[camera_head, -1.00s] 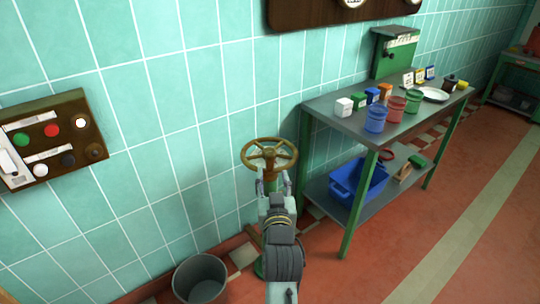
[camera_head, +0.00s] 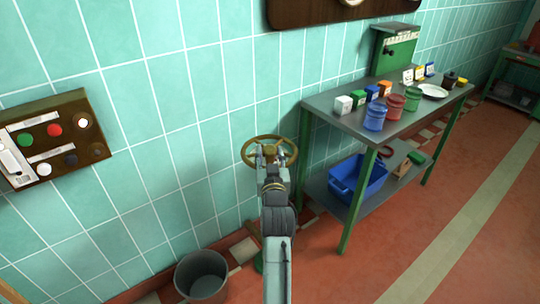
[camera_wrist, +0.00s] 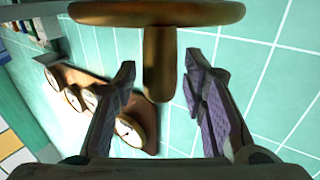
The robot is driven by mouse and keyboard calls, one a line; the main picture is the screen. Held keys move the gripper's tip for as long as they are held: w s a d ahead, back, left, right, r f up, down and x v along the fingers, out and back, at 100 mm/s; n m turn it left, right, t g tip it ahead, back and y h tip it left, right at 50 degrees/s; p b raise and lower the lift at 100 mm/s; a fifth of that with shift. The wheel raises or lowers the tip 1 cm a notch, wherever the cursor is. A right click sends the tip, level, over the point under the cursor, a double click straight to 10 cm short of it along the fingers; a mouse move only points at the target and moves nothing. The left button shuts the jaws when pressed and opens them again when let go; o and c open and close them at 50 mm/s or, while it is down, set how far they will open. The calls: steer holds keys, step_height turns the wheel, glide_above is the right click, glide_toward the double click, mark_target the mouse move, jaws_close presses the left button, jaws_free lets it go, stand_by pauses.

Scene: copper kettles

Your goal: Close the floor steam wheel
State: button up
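The steam wheel (camera_head: 247,154) is a round brass handwheel on a post near the tiled wall, in the middle of the head view. My gripper (camera_head: 269,152) is at the wheel and overlaps its middle and near rim. In the wrist view the wheel's brass rim (camera_wrist: 105,12) crosses the top, and a thick brass bar (camera_wrist: 159,75) hangs from it between my fingers. My gripper (camera_wrist: 160,68) is open there, with a gap visible on both sides of the bar. My arm hides most of the post and the near side of the wheel.
A grey bucket (camera_head: 201,276) stands on the floor left of the post. A workbench (camera_head: 340,108) with jars and boxes stands to the right, a blue crate (camera_head: 357,178) on its lower shelf. A button panel (camera_head: 50,140) is on the left wall. Red floor is clear at right.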

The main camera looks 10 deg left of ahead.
jaws_close()
stand_by(0.6)
